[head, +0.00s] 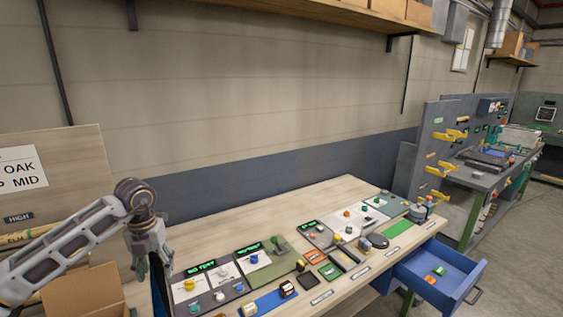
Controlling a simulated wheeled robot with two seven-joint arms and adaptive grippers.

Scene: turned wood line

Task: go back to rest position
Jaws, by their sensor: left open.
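My left arm comes in from the left edge of the head view, and its wrist bends down over the left end of the wooden workbench (215,232). My left gripper (165,290) hangs downward next to the left end of the control panels. It is open, and I see nothing held in it. Its fingertips are dark and hard to make out. My right gripper is not in view.
Panels with knobs and green displays (203,287) line the bench. An open blue drawer (450,297) with small orange and green items juts out at right. A cardboard box (85,292) stands lower left. The bench's back strip is clear.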

